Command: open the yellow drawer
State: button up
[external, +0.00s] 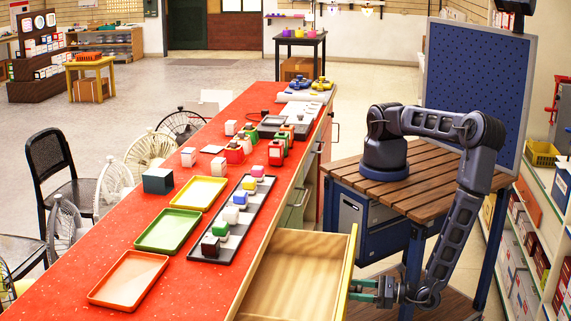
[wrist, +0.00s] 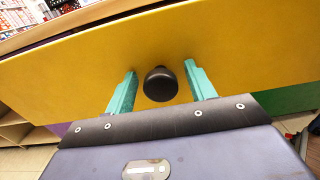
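The yellow drawer stands pulled out from the long counter in the external view. Its pale wooden inside (external: 297,272) is exposed and looks empty, and its yellow front (external: 348,268) shows edge-on. In the wrist view the yellow front (wrist: 235,50) fills most of the picture, with a round black knob (wrist: 160,84) in the middle. My gripper (external: 361,290) is at the outer face of the drawer front. Its teal fingers (wrist: 160,72) are open, one on each side of the knob, with a visible gap to it on both sides.
The red counter (external: 90,235) carries several trays, small boxes and blocks. A slatted wooden workbench (external: 435,172) stands right of the drawer, under my arm. Stocked shelves (external: 535,220) line the right side. Floor shows between counter and workbench.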

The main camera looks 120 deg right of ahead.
jog(key=shift+a, duration=0.1)
jog(key=v, duration=1)
jog(key=shift+s+a, duration=0.2)
jog(key=shift+s, duration=0.05)
jog(key=w+d+r+m+g+y, duration=0.1)
jog(key=w+d+r+m+g, duration=0.25)
jog(key=d+r, duration=0.35)
jog(key=w+d+r+m+g, duration=0.2)
jog(key=d+r+m+g, duration=0.25)
jog(key=r, duration=0.55)
jog(key=w+d+r+m+g+y, duration=0.1)
jog(key=w+d+r+m+g, duration=0.2)
jog(key=d+r, duration=0.4)
jog(key=s+d+r+m+g+y, duration=0.1)
jog(key=s+d+r+m+y, duration=0.15)
jog(key=d+r, duration=0.55)
jog(key=s+d+r+m+g+y, duration=0.1)
jog(key=d+r+m+y, duration=0.25)
jog(key=d+r, duration=0.45)
jog(key=s+d+r+m+t+y, duration=0.2)
jog(key=s+d+r+m, duration=0.3)
jog(key=s, duration=0.4)
jog(key=s+d+r+m+t+y, duration=0.2)
jog(key=s+d+r+m, duration=0.3)
jog(key=s+d, duration=0.3)
jog(key=s+r, duration=0.1)
jog(key=s, duration=0.1)
jog(key=shift+s+r+t+y, duration=0.25)
jog(key=shift+r+t+y, duration=0.15)
